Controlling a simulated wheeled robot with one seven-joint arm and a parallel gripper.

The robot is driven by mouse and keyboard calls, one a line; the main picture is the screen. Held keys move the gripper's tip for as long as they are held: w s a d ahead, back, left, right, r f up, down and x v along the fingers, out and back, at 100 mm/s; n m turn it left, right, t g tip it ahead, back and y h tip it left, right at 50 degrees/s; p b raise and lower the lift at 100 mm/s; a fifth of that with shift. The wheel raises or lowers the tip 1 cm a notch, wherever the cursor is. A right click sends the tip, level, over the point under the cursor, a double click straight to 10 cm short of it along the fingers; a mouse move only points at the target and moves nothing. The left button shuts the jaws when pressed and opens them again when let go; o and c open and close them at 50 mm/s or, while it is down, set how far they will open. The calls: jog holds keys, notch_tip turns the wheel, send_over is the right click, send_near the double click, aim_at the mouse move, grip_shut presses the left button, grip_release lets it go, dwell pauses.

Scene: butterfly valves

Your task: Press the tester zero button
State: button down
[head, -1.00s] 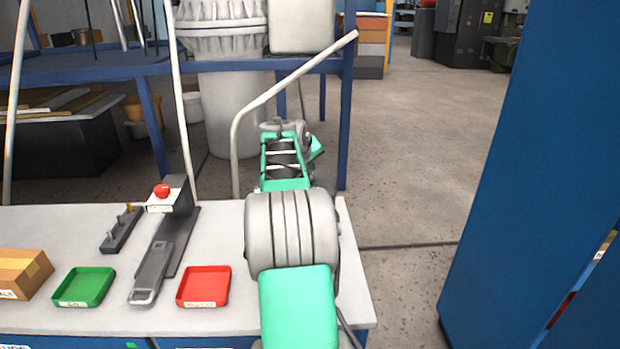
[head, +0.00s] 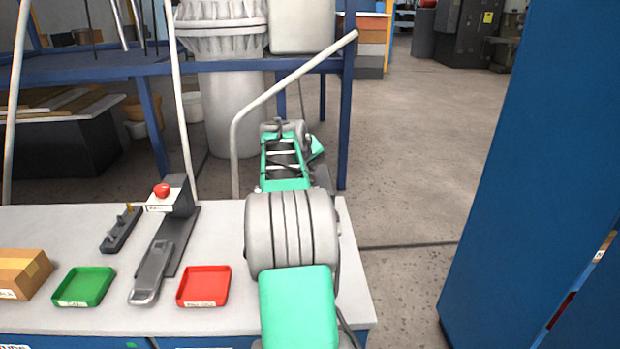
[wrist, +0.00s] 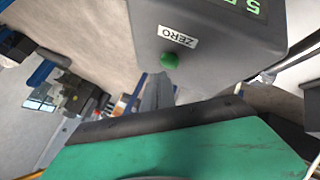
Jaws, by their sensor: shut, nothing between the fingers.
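The tester (wrist: 215,35) is a grey box at the top of the wrist view, with green lit digits at its upper right. A white label reading ZERO sits beside a round green button (wrist: 169,61) on its face. My gripper (wrist: 160,84) points up at the button from below. Its grey fingers are shut with nothing between them, and their tips appear just under the button. I cannot tell whether they touch it. In the head view my own arm hides the gripper, and I cannot make out the tester's button there.
On the white bench (head: 60,222) stand a green tray (head: 84,287), a red tray (head: 204,286), a cardboard box (head: 22,272) and a dark fixture with a red knob (head: 162,190). A bent pale rail (head: 262,100) rises beside my arm. A blue cabinet (head: 540,170) stands at right.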

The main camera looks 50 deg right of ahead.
jog(key=shift+f, duration=0.35)
jog(key=shift+f+b, duration=0.4)
jog(key=shift+f, duration=0.1)
dwell(0.7)
jog(key=shift+r+p, duration=0.65)
jog(key=shift+r, duration=0.25)
jog(key=shift+r+p, duration=1.85)
jog(key=shift+r, duration=0.65)
